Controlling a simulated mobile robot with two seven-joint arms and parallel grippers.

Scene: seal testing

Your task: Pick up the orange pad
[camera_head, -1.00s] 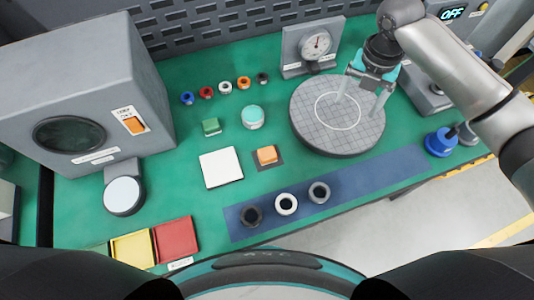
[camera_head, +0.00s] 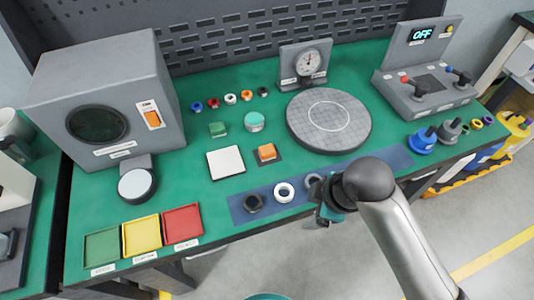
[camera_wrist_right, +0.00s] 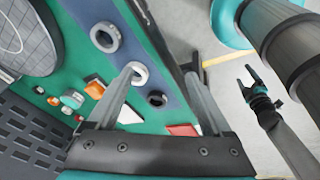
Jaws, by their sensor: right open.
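The orange pad (camera_head: 266,151) lies on a small dark square base on the green bench, beside a white square plate (camera_head: 226,162). It also shows in the right wrist view (camera_wrist_right: 95,89), beyond one finger. My right gripper (camera_head: 325,213) is at the bench's front edge, to the right of and nearer than the pad, with its fingers largely hidden in the head view. In the right wrist view my right gripper (camera_wrist_right: 160,80) is open and empty, its two fingers wide apart. My left gripper (camera_wrist_right: 248,78) shows there at the right, over the floor, its fingers apart.
Three rings lie on a blue strip (camera_head: 385,161) along the front edge. A round grey disc (camera_head: 328,122) stands right of the pad. A green block (camera_head: 217,129) and a teal round piece (camera_head: 254,122) lie behind it. Colored trays (camera_head: 142,235) are at front left.

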